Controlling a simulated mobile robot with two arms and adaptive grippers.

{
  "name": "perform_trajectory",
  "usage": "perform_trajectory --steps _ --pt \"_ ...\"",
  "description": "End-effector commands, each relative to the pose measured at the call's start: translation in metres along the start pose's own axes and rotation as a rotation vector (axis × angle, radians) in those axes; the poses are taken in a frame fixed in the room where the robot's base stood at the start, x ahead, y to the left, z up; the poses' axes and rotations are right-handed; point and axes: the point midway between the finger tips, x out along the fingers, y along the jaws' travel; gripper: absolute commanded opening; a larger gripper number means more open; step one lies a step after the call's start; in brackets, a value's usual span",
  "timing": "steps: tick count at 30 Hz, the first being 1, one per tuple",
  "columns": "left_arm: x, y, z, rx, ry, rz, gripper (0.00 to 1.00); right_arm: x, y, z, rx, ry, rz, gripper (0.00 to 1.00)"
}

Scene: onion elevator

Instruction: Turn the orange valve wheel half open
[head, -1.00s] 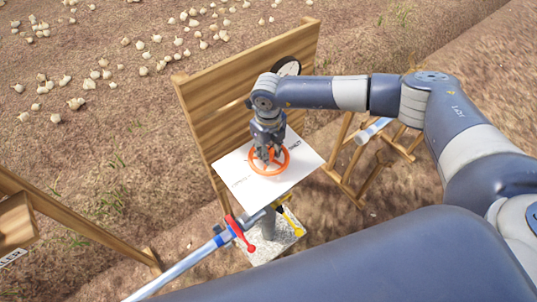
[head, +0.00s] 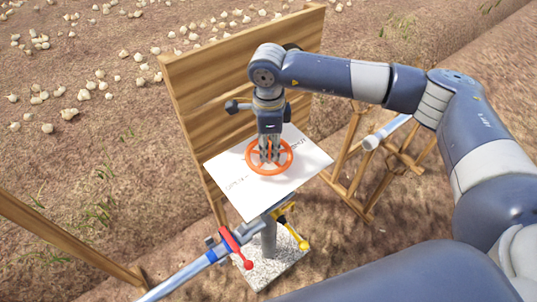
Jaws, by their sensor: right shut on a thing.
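The orange valve wheel (head: 289,165) lies flat above a white card (head: 245,199) that has dark lettering along its edges. My right gripper (head: 269,158) comes straight down over the middle of the wheel and is shut on it. The fingers hide the hub, so the exact grip cannot be seen. My left gripper is not in view.
A slatted wooden board (head: 215,100) stands right behind the card. Below are a grey post on a speckled base (head: 269,270), a pipe (head: 185,277) with a red lever (head: 235,247), and a yellow lever (head: 292,228). A wooden frame (head: 345,180) stands at right. Onions lie behind.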

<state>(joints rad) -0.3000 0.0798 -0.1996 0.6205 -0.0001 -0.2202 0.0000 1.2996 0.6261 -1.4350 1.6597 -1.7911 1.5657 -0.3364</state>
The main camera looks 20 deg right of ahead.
Motion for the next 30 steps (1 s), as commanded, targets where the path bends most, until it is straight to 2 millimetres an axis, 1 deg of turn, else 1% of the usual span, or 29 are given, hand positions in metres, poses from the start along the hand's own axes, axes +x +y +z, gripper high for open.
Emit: perform_trajectory --steps 1,3,12,18,30 --pt "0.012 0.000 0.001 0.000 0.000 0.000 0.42 0.005 -0.002 0.000 -0.035 -0.002 -0.005 0.02" --pt "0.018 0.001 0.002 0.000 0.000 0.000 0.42 0.004 -0.001 0.000 -0.086 -0.003 -0.004 0.02" --pt "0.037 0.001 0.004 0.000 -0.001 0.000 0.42 0.001 -0.001 0.001 -0.244 -0.003 -0.004 0.02" --pt "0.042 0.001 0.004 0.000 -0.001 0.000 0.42 -0.001 -0.001 0.001 -0.291 -0.002 -0.004 0.02" --pt "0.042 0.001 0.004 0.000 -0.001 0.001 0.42 -0.002 -0.001 0.001 -0.302 -0.002 -0.004 0.02"
